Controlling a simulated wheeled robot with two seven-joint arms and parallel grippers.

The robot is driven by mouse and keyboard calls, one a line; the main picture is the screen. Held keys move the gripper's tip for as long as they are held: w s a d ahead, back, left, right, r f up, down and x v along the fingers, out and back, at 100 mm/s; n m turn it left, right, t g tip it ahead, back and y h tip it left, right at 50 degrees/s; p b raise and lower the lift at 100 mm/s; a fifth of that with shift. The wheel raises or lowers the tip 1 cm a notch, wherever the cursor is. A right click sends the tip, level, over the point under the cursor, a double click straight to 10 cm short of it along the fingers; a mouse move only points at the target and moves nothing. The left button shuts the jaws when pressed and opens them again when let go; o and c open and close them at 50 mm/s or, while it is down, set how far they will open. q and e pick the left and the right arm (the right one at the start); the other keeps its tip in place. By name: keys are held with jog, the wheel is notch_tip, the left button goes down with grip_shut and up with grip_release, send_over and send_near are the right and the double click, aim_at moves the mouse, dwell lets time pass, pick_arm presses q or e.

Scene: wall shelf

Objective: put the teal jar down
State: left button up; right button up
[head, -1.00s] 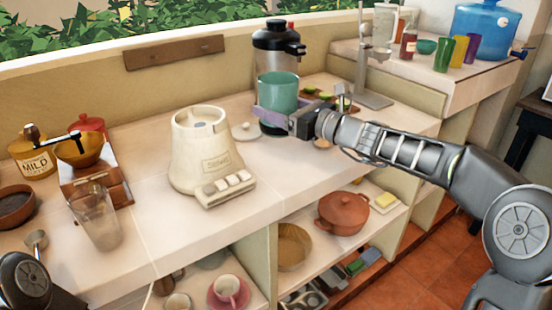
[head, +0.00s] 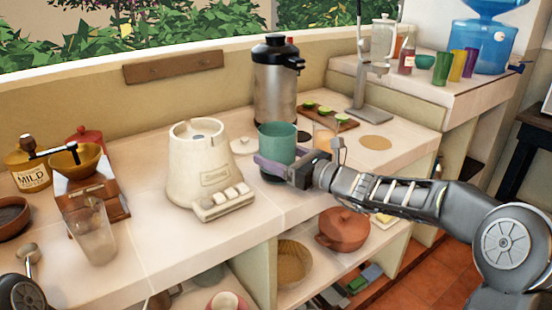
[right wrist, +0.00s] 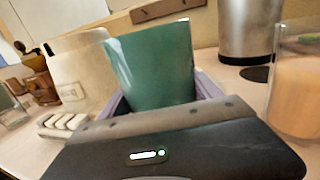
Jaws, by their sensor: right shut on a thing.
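The teal jar (head: 277,142) is upright over the counter (head: 330,185), between the cream blender base (head: 200,165) and the steel urn (head: 275,90). My right gripper (head: 276,166) is shut on the jar's lower part, with its pale purple fingers at the jar's sides. The right wrist view shows the jar (right wrist: 152,65) between the fingers, its lower end hidden by the gripper. A dark patch shows just below the jar in the head view. I cannot tell whether the jar's bottom touches the counter. My left gripper is out of view.
A glass with orange contents (right wrist: 298,95) stands close to the right of the jar. A board with limes (head: 328,116) and a round cork mat (head: 375,142) lie further right. A white lid (head: 243,146) is left of the jar. The counter's front edge is near.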

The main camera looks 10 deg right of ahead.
jog(key=shift+f, duration=0.15)
jog(key=o, duration=1.9)
jog(key=shift+s, duration=0.1)
jog(key=v, duration=1.2)
